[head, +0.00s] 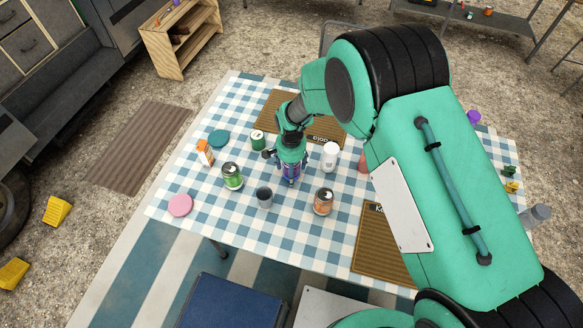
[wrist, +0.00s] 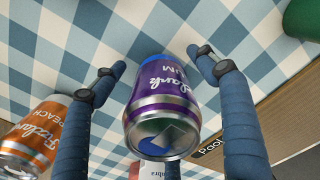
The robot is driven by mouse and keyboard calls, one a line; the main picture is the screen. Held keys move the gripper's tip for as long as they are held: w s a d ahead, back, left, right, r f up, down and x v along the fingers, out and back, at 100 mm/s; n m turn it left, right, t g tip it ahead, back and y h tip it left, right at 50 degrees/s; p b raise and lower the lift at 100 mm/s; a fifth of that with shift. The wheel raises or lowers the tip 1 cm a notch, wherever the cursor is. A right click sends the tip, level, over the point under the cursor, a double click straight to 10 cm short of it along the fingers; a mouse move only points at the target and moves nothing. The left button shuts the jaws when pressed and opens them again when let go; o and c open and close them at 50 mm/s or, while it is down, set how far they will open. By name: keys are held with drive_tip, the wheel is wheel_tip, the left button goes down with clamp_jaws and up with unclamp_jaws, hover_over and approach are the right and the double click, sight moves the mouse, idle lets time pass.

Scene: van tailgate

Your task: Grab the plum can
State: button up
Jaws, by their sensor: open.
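The plum can (wrist: 161,105) is purple with silver ends and stands between the two fingers of my gripper (wrist: 160,68) in the wrist view. A gap shows on each side of it, so the fingers are open around it. In the head view the purple can (head: 291,172) stands on the checked table, largely hidden under my gripper (head: 289,172), which comes down from above.
An orange peach can (wrist: 35,135) is close beside one finger; it also shows in the head view (head: 323,201).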

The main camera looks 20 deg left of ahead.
idle(0.3)
drive_tip(key=c, duration=1.6)
drive_tip(key=shift+o, duration=0.2)
drive_tip(key=shift+r, duration=0.15)
wheel_tip(320, 180, up, 10)
drive_tip(key=shift+f+p, duration=0.1)
drive_tip(key=shift+p, duration=1.1)
